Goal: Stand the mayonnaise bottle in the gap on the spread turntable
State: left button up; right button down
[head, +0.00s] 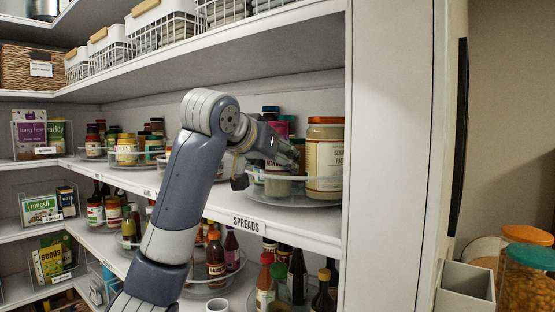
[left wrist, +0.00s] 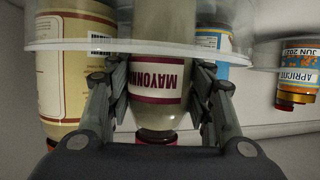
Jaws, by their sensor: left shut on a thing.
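The mayonnaise bottle (head: 277,184) has a pale body, a label with dark red lettering and a red cap. My left gripper (head: 287,155) is shut on it; the left wrist view shows the bottle (left wrist: 158,84) upside down between the two fingers (left wrist: 158,105). The spread turntable (head: 295,202) has a clear rim (left wrist: 130,46). The bottle's lower part is behind this rim, between a large cream-labelled jar (left wrist: 75,75) and a blue-labelled container (left wrist: 212,40). Whether its base touches the turntable is hidden. My right gripper is not in view.
The large jar (head: 326,160) with an orange lid stands close right of the bottle. An apricot jar (left wrist: 298,72) stands apart at the side in the left wrist view. The shelf above (head: 250,48) and the white side panel (head: 390,150) bound the space. Another turntable (head: 128,164) stands left.

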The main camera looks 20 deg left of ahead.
pick_arm(q)
jog(key=o, duration=1.1)
jog(key=shift+f, duration=0.1)
jog(key=shift+c, duration=0.2)
jog(key=shift+r, duration=0.2)
jog(key=b+v, duration=0.6)
jog(key=v, duration=0.6)
jog(key=shift+s+f, duration=0.1)
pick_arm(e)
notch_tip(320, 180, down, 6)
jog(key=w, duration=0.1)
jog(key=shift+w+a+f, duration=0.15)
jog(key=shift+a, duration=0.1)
